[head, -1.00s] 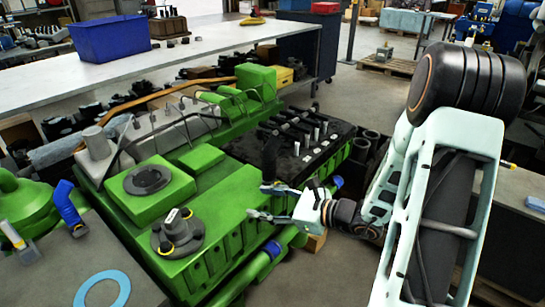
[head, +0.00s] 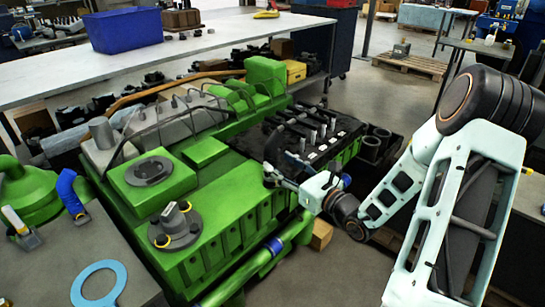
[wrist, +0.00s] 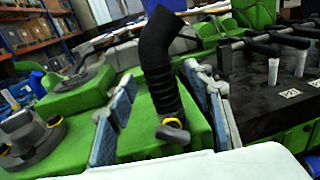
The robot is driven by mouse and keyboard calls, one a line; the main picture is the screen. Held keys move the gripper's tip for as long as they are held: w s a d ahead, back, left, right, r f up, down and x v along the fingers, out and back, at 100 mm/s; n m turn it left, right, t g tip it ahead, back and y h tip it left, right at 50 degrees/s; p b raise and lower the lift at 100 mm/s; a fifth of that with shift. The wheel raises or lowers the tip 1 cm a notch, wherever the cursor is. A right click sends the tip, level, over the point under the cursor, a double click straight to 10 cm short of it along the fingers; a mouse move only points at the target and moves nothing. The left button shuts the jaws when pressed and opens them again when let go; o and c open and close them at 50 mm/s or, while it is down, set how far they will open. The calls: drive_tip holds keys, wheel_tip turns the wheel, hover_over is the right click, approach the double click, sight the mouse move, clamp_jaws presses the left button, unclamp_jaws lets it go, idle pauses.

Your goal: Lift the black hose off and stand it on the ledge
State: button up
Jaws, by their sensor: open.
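The black hose (wrist: 158,55) is a ribbed, elbow-shaped tube in the wrist view. In the head view my gripper (head: 276,178) is at the engine's right side, and I cannot make out the hose clearly there. I cannot tell which surface is the ledge.
The green engine (head: 205,250) fills the middle. A round grey flange with yellow clips (head: 174,230) and a raised green block (head: 120,190) stand on it. The black valve bank (head: 335,140) lies just beyond my gripper. A grey bench (head: 60,270) borders the left.

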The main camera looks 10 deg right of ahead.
sight(275, 161)
drive_tip(key=x, duration=0.4)
drive_tip(key=shift+w+a+f+b, duration=0.2)
drive_tip(key=shift+w+a+b, duration=0.05)
drive_tip(key=shift+w+b, duration=0.05)
drive_tip(key=shift+c, duration=0.4)
clamp_jaws()
